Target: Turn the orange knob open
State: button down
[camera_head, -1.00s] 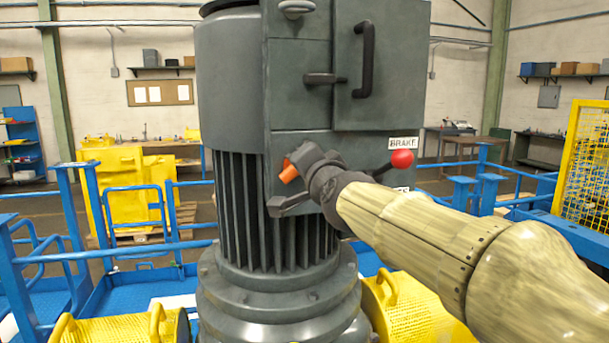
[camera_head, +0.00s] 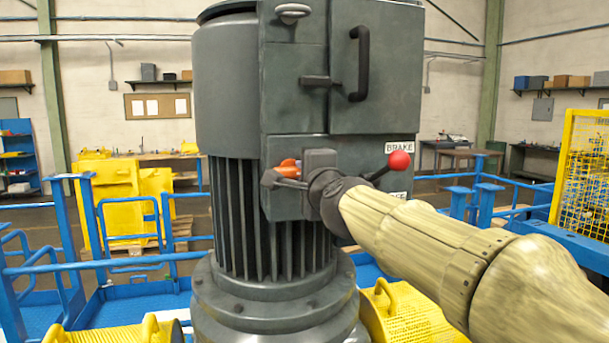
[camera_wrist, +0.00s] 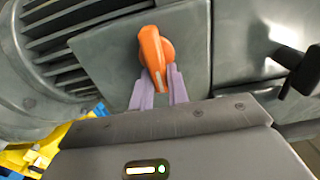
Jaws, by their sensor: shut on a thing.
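The orange knob (camera_wrist: 152,52) sits on the grey panel of the motor housing. In the wrist view it stands nearly upright, leaning slightly left at the top. In the head view only part of the orange knob (camera_head: 288,168) shows, left of my wrist, and the rest is hidden. My gripper (camera_wrist: 160,88) has its two pale purple fingers on either side of the knob's lower end, shut on it. In the head view my gripper (camera_head: 290,180) is at the lower panel, its fingers mostly hidden.
A red-balled brake lever (camera_head: 399,160) sticks out right of my wrist, close to my arm. A dark door handle (camera_head: 361,62) and a latch (camera_head: 320,80) stand out above. Blue railings (camera_head: 130,205) and yellow guards surround the grey motor (camera_head: 225,90).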

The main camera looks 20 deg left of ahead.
jog(key=shift+f, duration=0.1)
jog(key=c, duration=1.4)
grip_release()
jog(key=shift+o, duration=0.2)
jog(key=shift+d, duration=0.1)
